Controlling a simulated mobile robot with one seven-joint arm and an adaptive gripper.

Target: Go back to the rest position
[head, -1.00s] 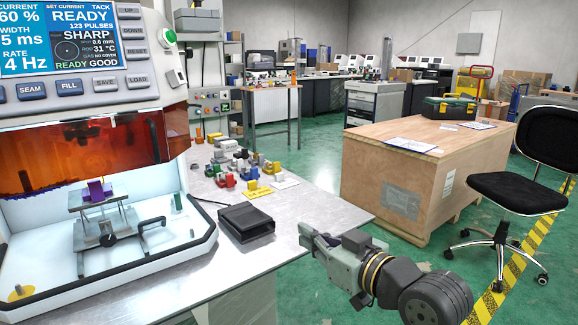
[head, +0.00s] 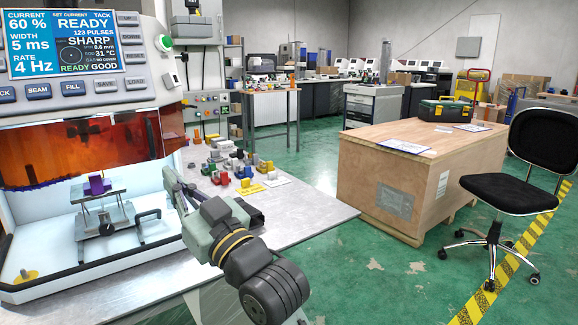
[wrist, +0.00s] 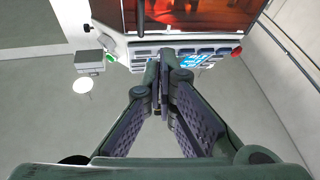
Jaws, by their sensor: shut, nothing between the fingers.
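My gripper (head: 173,183) is in front of the right side of the welding machine (head: 75,105), above the metal workbench (head: 310,212). In the wrist view my gripper (wrist: 165,65) has its fingers together with nothing between them, and the machine's control panel (wrist: 190,55) appears beyond the fingertips. In the head view my wrist and forearm run down to the right from the gripper. Inside the machine, a purple part (head: 96,185) sits on a small lift stand (head: 105,215).
Several small coloured parts (head: 240,170) and yellow labels lie on the bench. A wooden crate (head: 400,190) with a green toolbox (head: 443,110) stands to the right. A black chair (head: 510,195) is at the far right. Green floor (head: 380,270) between bench and chair is clear.

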